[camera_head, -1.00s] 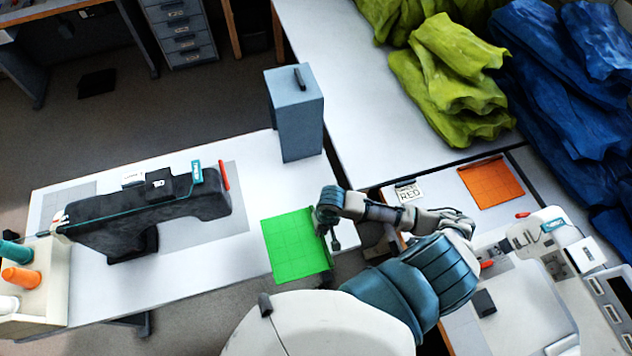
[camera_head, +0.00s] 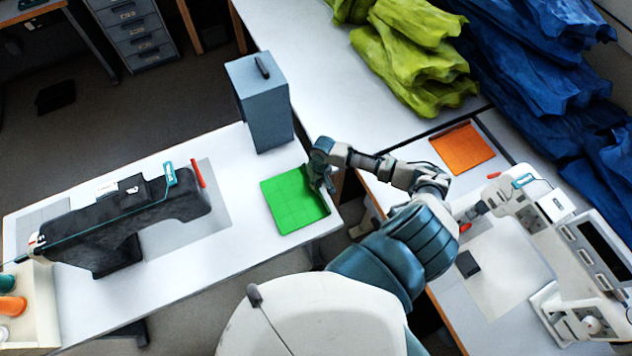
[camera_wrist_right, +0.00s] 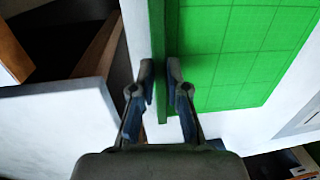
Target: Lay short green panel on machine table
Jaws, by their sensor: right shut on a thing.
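The short green panel (camera_head: 292,200) is a flat, bright green square with a grid on it, at the right end of the white machine table (camera_head: 220,262). It also shows in the right wrist view (camera_wrist_right: 240,50). My right gripper (camera_head: 328,180) is shut on the panel's right edge; in the wrist view its fingers (camera_wrist_right: 162,95) pinch that edge from both sides. The panel appears to lie over the table top; whether its whole underside touches cannot be told. My left gripper is not in view.
A black sewing machine (camera_head: 120,215) stands on the table left of the panel. A grey-blue box (camera_head: 264,110) stands behind the panel. An orange panel (camera_head: 462,148) lies on the right-hand table near another white machine (camera_head: 540,205). Green (camera_head: 415,50) and blue cloth (camera_head: 530,70) lie behind.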

